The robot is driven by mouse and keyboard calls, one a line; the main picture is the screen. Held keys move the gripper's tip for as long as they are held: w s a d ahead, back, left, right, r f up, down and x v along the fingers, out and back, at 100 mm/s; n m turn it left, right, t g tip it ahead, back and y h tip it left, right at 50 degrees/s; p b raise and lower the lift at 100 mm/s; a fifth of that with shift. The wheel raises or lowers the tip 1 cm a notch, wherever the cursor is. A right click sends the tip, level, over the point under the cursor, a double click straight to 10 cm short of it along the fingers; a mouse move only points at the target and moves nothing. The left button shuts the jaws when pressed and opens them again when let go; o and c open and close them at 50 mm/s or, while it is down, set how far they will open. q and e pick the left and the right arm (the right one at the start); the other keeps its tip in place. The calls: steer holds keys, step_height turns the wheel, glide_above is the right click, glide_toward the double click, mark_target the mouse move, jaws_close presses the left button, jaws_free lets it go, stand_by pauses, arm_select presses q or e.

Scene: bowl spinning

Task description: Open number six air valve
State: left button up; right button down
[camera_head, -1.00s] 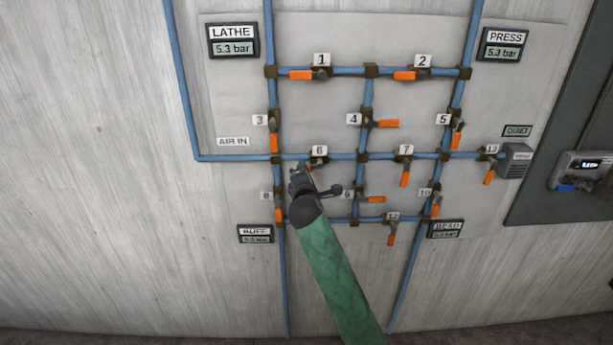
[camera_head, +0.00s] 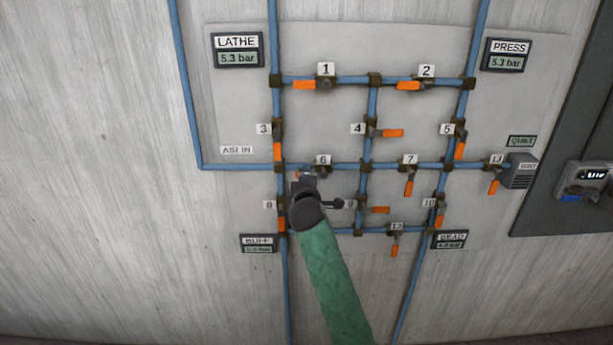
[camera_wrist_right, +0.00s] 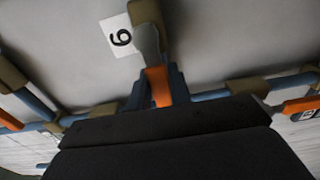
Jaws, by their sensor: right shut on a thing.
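The number six air valve sits on the middle horizontal blue pipe, under its white 6 label (camera_head: 323,160). The label also shows in the right wrist view (camera_wrist_right: 121,37), rotated. Its orange handle (camera_wrist_right: 158,86) lies between the fingers of my right gripper (camera_wrist_right: 160,90), which is shut on it. In the head view the same gripper (camera_head: 306,176) covers most of this valve, and only a bit of orange shows at its left. My left gripper is not in view.
Other orange-handled valves surround it: valve 3 (camera_head: 277,148) up left, valve 8 (camera_head: 282,222) below left, valve 9 (camera_head: 380,210) to the right, valve 7 (camera_head: 409,185) farther right. The LATHE gauge (camera_head: 237,50) and PRESS gauge (camera_head: 506,54) read 5.3 bar.

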steer(key=shift+r, duration=0.1)
steer(key=c, duration=1.5)
jaws_free()
steer(key=shift+o, duration=1.1)
steer(key=shift+s, duration=0.15)
arm_select(q)
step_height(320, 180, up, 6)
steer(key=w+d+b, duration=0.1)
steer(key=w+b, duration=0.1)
steer(key=b, duration=0.1)
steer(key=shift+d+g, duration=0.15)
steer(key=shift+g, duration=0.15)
arm_select(e)
steer(key=s, duration=0.7)
steer(key=shift+s, duration=0.25)
